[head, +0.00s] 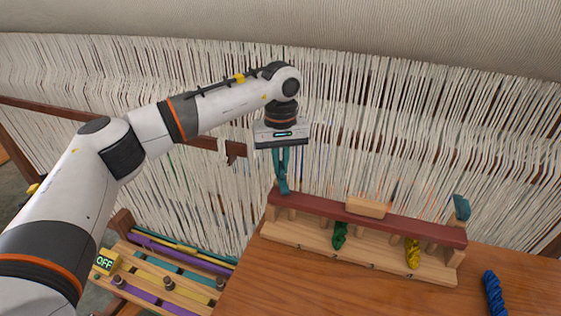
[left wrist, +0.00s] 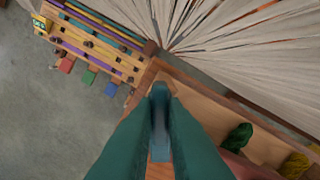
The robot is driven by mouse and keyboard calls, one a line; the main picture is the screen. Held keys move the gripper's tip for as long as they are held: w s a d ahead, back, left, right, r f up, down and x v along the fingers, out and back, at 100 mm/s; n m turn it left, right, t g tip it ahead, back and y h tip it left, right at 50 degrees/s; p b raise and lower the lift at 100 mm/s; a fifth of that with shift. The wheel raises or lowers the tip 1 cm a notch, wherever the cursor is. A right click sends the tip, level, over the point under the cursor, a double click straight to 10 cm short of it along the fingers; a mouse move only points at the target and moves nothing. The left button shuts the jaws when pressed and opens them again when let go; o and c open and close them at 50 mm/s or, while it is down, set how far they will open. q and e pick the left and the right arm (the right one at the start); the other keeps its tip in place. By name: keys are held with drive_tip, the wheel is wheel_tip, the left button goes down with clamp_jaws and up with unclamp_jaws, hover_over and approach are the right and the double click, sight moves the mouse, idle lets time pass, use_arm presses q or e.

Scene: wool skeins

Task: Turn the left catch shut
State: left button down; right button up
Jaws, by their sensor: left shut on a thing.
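The left catch (left wrist: 159,118) is a teal piece at the left end of the dark red bar (head: 320,207) on the wooden rack. My left gripper (head: 283,187), with teal fingers, comes down on it from above and is shut on it. In the left wrist view the catch lies between the fingers (left wrist: 160,125), its long side running up the picture. The fingers largely hide it in the head view, so its exact angle to the bar is hard to tell. The right catch (head: 461,207), also teal, stands at the bar's right end. My right gripper is not in view.
A green skein (head: 339,236) and a yellow skein (head: 412,254) sit in the rack (head: 375,262). A blue skein (head: 493,292) lies on the table at right. Loom threads hang close behind. A pegged panel with an OFF sign (head: 105,262) stands at lower left.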

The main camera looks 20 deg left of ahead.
sight(281, 165)
use_arm(q)
drive_tip(key=c, duration=1.5)
unclamp_jaws()
wheel_tip(281, 165, up, 12)
drive_tip(key=shift+r+b, duration=0.1)
drive_tip(key=shift+b, duration=0.35)
